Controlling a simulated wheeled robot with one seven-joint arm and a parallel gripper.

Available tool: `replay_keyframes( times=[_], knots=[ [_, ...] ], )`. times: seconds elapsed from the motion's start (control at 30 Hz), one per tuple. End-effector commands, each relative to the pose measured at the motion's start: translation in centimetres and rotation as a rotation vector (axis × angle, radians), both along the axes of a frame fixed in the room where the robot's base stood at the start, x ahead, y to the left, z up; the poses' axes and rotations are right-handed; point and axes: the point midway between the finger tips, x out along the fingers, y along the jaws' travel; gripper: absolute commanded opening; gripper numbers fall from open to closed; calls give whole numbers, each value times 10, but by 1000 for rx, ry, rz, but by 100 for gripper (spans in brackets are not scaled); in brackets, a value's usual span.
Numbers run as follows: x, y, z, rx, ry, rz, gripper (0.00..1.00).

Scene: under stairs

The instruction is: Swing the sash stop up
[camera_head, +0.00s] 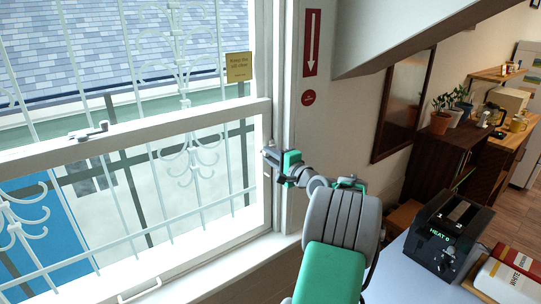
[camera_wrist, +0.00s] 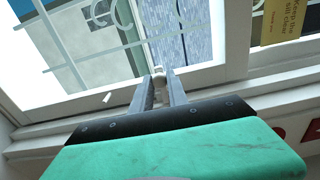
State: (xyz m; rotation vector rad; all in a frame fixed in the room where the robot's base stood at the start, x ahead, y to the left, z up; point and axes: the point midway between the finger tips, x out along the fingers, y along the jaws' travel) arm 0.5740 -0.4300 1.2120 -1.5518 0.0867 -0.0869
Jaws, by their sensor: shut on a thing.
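The sash stop (camera_wrist: 158,72) is a small pale piece at the window's side frame. In the wrist view it sits between the tips of my gripper (camera_wrist: 160,83), whose two grey fingers are closed on it. In the head view my gripper (camera_head: 268,154) reaches the right side of the window frame, near the end of the sash's upper rail. There the fingers mostly hide the stop, and I cannot tell its angle. The lower window sash (camera_head: 190,124) has a white frame. A grey latch (camera_head: 88,131) sits on its top rail, well to the left.
White bars (camera_head: 180,60) stand outside the glass. A yellow sill notice (camera_head: 239,67) hangs on the upper pane. A red arrow sign (camera_head: 312,42) is on the wall above my arm. A black toaster (camera_head: 448,235) and books (camera_head: 508,278) stand at the lower right.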

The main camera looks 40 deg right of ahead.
Motion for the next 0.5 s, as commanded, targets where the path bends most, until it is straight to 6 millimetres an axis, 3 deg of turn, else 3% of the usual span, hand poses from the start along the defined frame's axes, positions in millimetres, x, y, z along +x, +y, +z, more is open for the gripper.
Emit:
replay_keyframes(
  times=[0.17, 0.2, 0.3, 0.5],
  knots=[
    [0, -1, 1, -2, -2, -1, 0],
    [0, -1, 1, -2, -2, -1, 20],
    [0, 0, 1, -2, -2, -1, 28],
    [0, 0, 1, -2, -1, 0, 28]
  ],
)
